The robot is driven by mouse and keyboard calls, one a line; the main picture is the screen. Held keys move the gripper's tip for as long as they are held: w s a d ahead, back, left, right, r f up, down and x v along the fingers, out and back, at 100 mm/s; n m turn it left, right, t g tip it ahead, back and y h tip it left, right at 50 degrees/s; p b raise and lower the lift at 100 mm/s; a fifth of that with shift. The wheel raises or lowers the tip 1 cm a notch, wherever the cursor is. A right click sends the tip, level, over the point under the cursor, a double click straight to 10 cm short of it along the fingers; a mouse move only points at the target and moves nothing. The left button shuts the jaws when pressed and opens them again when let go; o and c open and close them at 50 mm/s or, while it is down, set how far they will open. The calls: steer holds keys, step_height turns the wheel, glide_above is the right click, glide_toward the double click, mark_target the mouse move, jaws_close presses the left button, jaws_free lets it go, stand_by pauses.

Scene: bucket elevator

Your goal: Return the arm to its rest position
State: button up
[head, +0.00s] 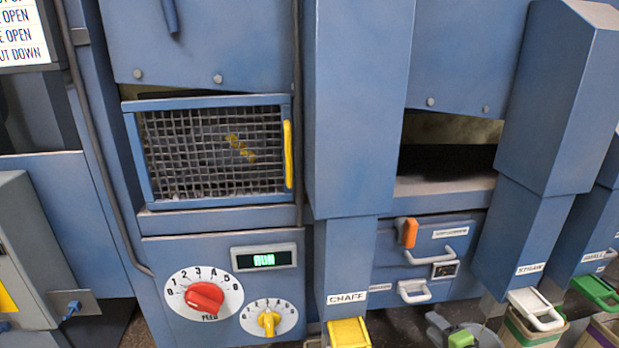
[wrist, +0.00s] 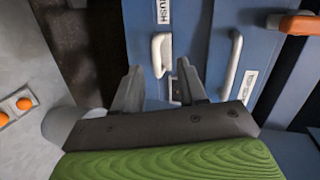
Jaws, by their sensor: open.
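My gripper (wrist: 158,84) shows in the wrist view with its two grey fingers apart and nothing between them. The green wrist part fills the bottom of that view. Beyond the fingers is a blue front with a white handle (wrist: 161,54), and I cannot tell whether the fingers touch it. In the head view, a grey and green shape at the bottom edge, right of the chaff spout, looks like the end of my arm, mostly cut off. The rest of the arm is out of view.
The blue machine has a mesh door (head: 215,150) with a yellow handle, a red feed knob (head: 205,297) and a yellow knob (head: 268,322). An orange lever (head: 407,232) and white handles (head: 414,291) jut out at right. Chutes labelled chaff (head: 346,250) and straw (head: 526,240) stand forward.

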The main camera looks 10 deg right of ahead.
steer(key=s+a+r+n+g+y+p, duration=0.1)
steer(key=s+a+r+n+g, duration=0.25)
steer(key=a+r+n, duration=0.45)
steer(key=s+a+r+n+g+p, duration=0.1)
steer(key=s+a+r+n+g, duration=0.35)
steer(key=a, duration=0.65)
steer(key=s+a+r+n+h+p, duration=0.1)
steer(key=s+a+r, duration=0.1)
steer(key=s+r, duration=0.5)
steer(key=s+a+r+n+g+h+p, duration=0.1)
steer(key=s+a+r+h, duration=0.1)
steer(key=s+r, duration=0.5)
steer(key=s, duration=0.6)
steer(key=shift+r+n, duration=0.35)
steer(key=shift+r, duration=0.05)
